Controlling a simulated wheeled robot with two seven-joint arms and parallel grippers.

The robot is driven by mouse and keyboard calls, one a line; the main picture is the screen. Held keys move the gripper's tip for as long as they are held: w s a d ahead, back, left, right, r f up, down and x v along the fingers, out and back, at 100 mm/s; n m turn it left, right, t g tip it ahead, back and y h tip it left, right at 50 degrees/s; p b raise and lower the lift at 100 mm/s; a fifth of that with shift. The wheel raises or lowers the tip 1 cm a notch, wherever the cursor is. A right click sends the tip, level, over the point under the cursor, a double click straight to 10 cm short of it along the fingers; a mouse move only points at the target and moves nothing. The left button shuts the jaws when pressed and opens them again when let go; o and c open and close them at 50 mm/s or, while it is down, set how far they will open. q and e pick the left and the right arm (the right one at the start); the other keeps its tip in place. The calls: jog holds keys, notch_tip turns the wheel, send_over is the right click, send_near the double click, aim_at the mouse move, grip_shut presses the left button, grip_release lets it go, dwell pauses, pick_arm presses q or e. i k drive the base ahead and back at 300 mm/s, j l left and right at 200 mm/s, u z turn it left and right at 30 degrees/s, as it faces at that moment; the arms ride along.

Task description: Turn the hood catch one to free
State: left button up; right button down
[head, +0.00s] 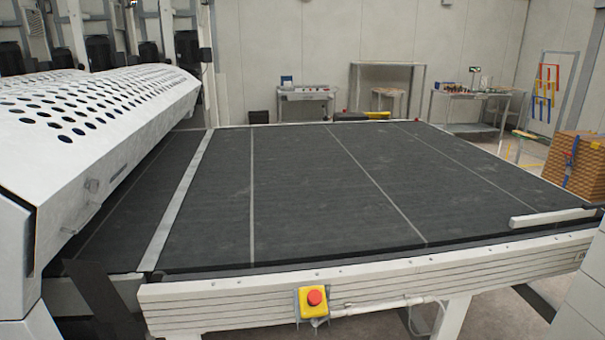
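The white hood (150,115) with rows of dark round holes fills the left side of the head view. A small catch-like fitting (91,185) sits on its sloping side face, with a thin handle-like bar (84,217) just below it. Both are small and pale against the white panel. I cannot tell which of them is hood catch one or which way a catch is turned. Neither of my grippers shows in the head view.
A wide dark conveyor bed (310,190) with pale lines runs right of the hood. A red emergency-stop button on a yellow box (313,302) is on its front rail (430,283). Benches (306,97) and stacked brown boards (572,165) stand behind. The bed top is mostly clear.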

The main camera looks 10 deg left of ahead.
aim_at(93, 185)
jog(key=i+j+u, duration=0.15)
jog(key=u, duration=0.25)
jog(key=i+u, duration=0.65)
jog(key=u, duration=0.2)
